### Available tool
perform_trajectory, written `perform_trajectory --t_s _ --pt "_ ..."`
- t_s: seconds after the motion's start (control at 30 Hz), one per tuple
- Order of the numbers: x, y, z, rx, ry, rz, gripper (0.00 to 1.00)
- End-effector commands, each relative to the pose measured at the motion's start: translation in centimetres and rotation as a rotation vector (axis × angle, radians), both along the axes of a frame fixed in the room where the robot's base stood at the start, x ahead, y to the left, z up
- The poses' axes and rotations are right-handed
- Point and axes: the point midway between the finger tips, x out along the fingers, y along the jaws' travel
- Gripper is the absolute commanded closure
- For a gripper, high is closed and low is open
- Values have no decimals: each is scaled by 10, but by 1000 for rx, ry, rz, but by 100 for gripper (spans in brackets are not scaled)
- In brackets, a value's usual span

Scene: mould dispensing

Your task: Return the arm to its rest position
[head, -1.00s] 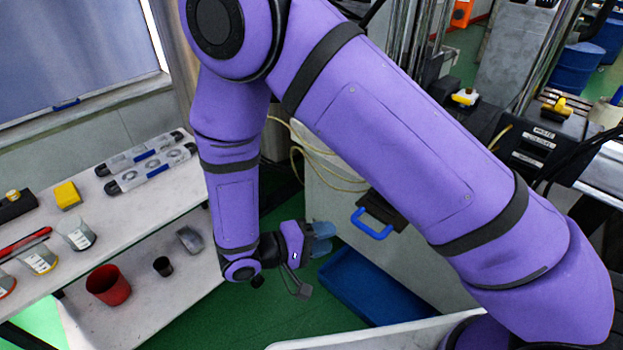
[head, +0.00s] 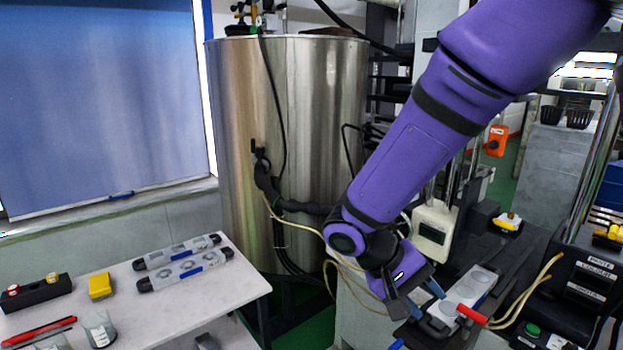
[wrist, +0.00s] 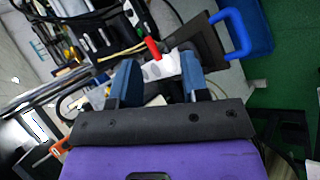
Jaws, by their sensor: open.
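My purple arm reaches down from the upper right in the head view. My gripper (head: 428,300) is at its lower end, close to a grey mould plate (head: 466,298) on the machine at the right. In the wrist view the two blue fingers of my gripper (wrist: 160,85) stand apart with nothing held between them. A red handle (wrist: 153,48) and part of the pale mould plate (wrist: 160,68) show beyond the fingers. Whether the fingers touch the plate cannot be told.
A white table (head: 225,300) at the left holds two mould plates (head: 185,265), a yellow block (head: 100,286) and a glass beaker (head: 99,330). A large steel tank (head: 310,130) stands behind. A machine with labelled buttons (head: 575,285) is at the right.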

Motion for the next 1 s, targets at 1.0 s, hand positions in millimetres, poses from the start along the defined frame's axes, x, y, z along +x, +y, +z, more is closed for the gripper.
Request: perform_trajectory --t_s 1.0 --pt "-97 -108 158 725 -464 41 58"
